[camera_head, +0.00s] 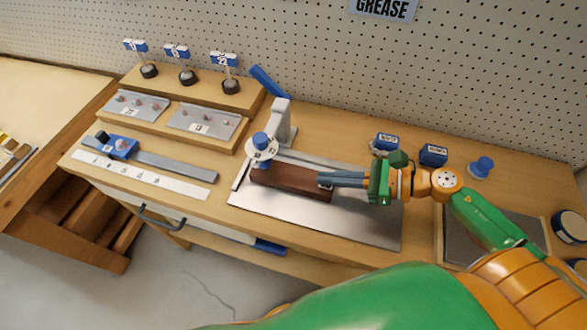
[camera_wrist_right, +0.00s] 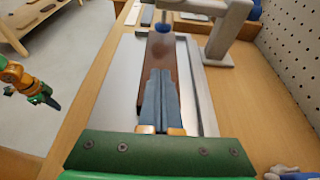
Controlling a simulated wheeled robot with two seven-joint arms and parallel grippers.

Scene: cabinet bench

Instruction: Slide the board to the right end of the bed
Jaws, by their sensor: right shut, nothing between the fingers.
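The dark brown board (camera_head: 285,181) lies lengthwise on the left part of the grey metal bed (camera_head: 365,222), with bare bed to its right. It also shows in the right wrist view (camera_wrist_right: 160,48). My right gripper (camera_head: 321,180) comes in from the right. Its fingers are shut together with nothing between them. In the right wrist view the fingertips (camera_wrist_right: 160,73) overlap the near end of the board; I cannot tell whether they touch it. My left gripper (camera_wrist_right: 42,97) shows small at the left of the right wrist view, too small to read its jaws.
A grey post (camera_head: 281,120) with a blue lever and a dialled blue knob (camera_head: 262,144) stands at the bed's left end, close to the board. Blue blocks (camera_head: 433,155) and a blue knob (camera_head: 482,167) stand behind my right arm. A ruler strip (camera_head: 140,176) lies at the left.

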